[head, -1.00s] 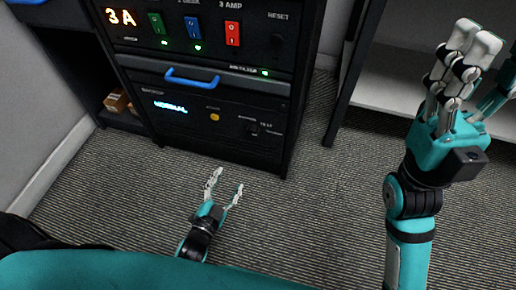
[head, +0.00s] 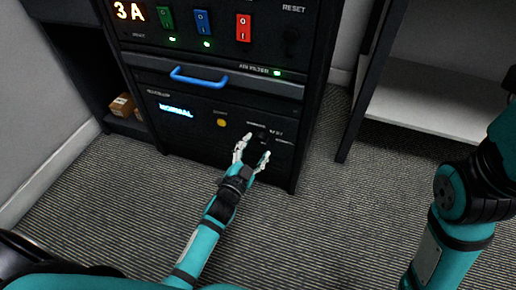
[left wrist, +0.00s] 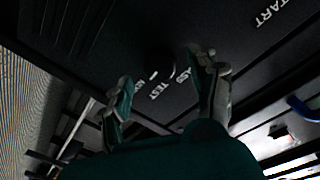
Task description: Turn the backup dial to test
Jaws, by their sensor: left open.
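The backup dial (head: 262,134) is a small dark knob on the black lower panel, right of the yellow button. Its labels are small in the head view. In the left wrist view the dark dial (left wrist: 160,62) sits beside the word TEST, and its pointer is too dim to read. My left gripper (head: 252,153) is open, with its pale fingers just below the dial in the head view. In the left wrist view the fingers (left wrist: 166,75) stand apart on either side of the dial. I cannot tell whether they touch it. My right gripper's fingers are outside the picture.
A lit NORMAL display (head: 176,110) and a yellow button (head: 221,123) are on the same panel. A blue handle (head: 199,77) sticks out above. Green, blue and red (head: 243,28) switches are higher up. A shelf frame (head: 362,90) stands right; carpet (head: 310,230) is clear.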

